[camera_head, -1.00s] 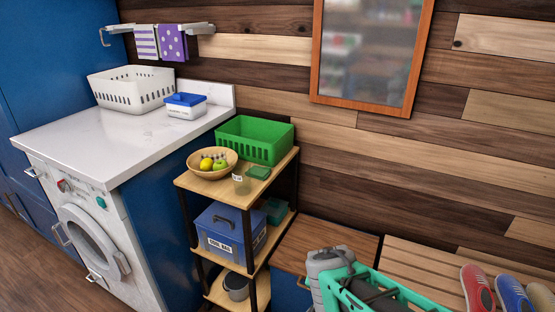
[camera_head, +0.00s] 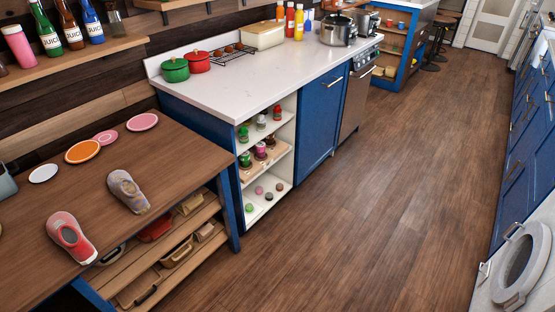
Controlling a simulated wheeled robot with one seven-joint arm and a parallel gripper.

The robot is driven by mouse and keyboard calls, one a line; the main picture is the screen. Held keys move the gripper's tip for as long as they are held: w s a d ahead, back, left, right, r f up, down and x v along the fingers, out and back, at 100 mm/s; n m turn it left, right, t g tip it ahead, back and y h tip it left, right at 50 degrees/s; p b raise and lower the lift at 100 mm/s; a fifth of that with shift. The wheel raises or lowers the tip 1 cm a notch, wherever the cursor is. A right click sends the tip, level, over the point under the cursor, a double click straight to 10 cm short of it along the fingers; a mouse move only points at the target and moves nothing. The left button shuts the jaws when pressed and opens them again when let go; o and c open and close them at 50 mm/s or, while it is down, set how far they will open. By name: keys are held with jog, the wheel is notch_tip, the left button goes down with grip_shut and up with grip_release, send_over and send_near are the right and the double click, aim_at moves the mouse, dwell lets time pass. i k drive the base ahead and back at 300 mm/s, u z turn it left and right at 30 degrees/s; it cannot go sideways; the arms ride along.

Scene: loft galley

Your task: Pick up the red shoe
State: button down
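Flat discs in white (camera_head: 43,173), orange (camera_head: 82,151) and pink (camera_head: 142,122) lie behind the shoes. A white counter (camera_head: 250,80) stands beyond. The wooden floor (camera_head: 370,190) is open; a washing machine (camera_head: 520,265) stands at right.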

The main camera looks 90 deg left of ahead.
aim_at(61, 227)
jog(key=u, duration=3.25)
jog(key=i, duration=2.25)
jog(key=u, duration=4.4)
